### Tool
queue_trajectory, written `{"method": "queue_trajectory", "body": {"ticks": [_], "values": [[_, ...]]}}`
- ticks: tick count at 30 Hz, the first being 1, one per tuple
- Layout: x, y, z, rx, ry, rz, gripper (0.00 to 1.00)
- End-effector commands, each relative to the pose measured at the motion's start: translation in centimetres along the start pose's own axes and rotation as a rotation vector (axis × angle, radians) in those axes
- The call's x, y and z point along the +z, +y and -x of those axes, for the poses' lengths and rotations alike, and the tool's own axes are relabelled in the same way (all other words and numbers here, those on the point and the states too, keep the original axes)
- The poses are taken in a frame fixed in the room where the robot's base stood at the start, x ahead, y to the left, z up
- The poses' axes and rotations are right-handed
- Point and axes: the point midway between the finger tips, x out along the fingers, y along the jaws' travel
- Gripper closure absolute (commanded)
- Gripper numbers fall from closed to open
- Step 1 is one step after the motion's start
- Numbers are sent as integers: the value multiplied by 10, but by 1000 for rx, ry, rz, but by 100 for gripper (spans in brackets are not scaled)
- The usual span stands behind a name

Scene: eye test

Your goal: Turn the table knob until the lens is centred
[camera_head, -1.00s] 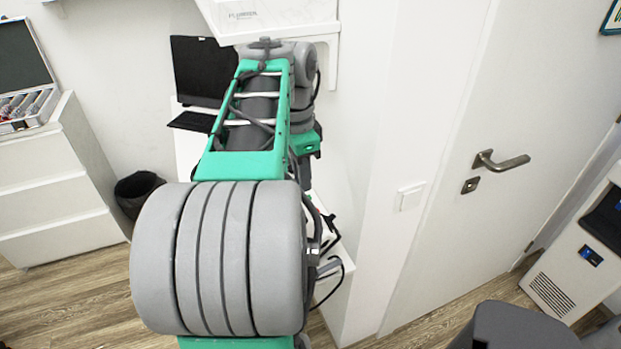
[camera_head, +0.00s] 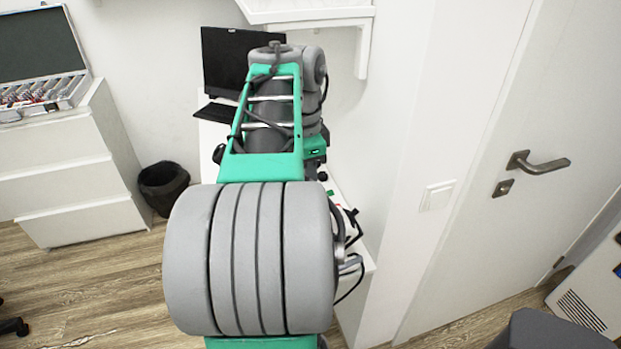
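A white table (camera_head: 352,232) stands against the wall, mostly hidden behind my grey and green arm. A device with dark, red and green parts shows in a small part on the table, right of my arm. I cannot make out a knob or a lens on it. My arm reaches forward over the table, and its links cover the middle of the view. My gripper cannot be made out; it is hidden behind my arm or too small to tell.
A black laptop (camera_head: 228,62) stands at the table's back. A white drawer unit (camera_head: 60,180) with an open case (camera_head: 45,70) is at left, a black bin (camera_head: 163,186) beside it. A wall shelf (camera_head: 310,12) hangs above. A door (camera_head: 500,200) is at right.

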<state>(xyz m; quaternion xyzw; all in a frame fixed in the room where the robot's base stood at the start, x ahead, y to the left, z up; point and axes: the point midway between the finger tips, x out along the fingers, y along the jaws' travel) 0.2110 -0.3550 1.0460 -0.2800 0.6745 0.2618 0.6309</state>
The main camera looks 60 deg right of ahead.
Motion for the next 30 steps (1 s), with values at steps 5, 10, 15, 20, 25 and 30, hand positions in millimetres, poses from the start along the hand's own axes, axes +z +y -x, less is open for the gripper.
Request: {"method": "queue_trajectory", "body": {"ticks": [5,10,15,20,25,30], "values": [[0,0,0,0,0,1,100],[0,0,0,0,0,1,100],[0,0,-1,0,0,1,100],[1,0,-2,0,0,1,100],[2,0,-4,0,0,1,100],[3,0,-6,0,0,1,100]]}}
